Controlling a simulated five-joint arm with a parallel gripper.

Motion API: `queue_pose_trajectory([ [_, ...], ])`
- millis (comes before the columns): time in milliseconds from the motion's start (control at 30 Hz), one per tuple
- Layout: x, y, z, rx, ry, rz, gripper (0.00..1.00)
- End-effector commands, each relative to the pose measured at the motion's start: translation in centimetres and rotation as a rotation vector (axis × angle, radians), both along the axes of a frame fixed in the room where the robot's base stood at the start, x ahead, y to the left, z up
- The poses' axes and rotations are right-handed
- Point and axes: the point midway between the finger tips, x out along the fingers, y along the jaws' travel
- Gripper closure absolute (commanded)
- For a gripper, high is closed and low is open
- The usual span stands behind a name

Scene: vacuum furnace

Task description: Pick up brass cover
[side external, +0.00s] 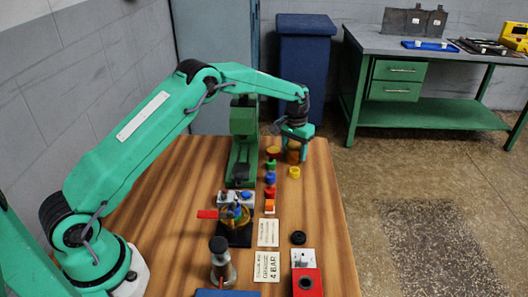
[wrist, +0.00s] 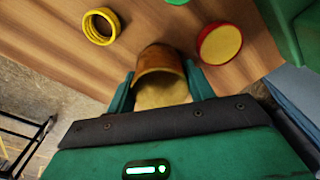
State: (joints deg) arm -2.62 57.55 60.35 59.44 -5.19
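The brass cover, which I take to be the orange-brown cup-like cylinder (wrist: 158,62), stands on the wooden table between the fingers of my gripper (wrist: 160,92) in the wrist view. A pale yellow face of it shows toward my palm. The fingers lie close along both of its sides; whether they press on it cannot be told. In the side view, my gripper (side external: 295,148) points down at the far right corner of the table, with the cover (side external: 293,156) partly hidden between its fingers.
A yellow ring (wrist: 100,26) and a red-rimmed round part (wrist: 219,43) stand nearby on either side. The yellow ring also shows in the side view (side external: 294,172). A green column (side external: 243,145) and several coloured fittings stand to the left. The table's right edge is close.

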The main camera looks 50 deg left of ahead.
Motion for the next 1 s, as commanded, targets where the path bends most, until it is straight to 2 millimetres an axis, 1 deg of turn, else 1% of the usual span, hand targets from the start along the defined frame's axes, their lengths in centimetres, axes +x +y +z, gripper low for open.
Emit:
queue_pose_trajectory([
  [33,0.0,0.0,0.0,0.000,0.000,0.000,0.64],
  [100,0.0,0.0,0.0,0.000,0.000,0.000,0.76],
  [367,0.0,0.0,0.1,0.000,-0.002,0.000,0.76],
  [533,0.1,0.0,0.8,0.000,-0.003,0.000,0.76],
  [667,0.1,0.0,1.9,0.001,-0.005,0.000,0.76],
  [833,0.1,0.0,4.2,0.001,-0.005,0.000,0.76],
  [1000,-1.1,-2.2,5.7,-0.002,-0.002,-0.003,0.76],
])
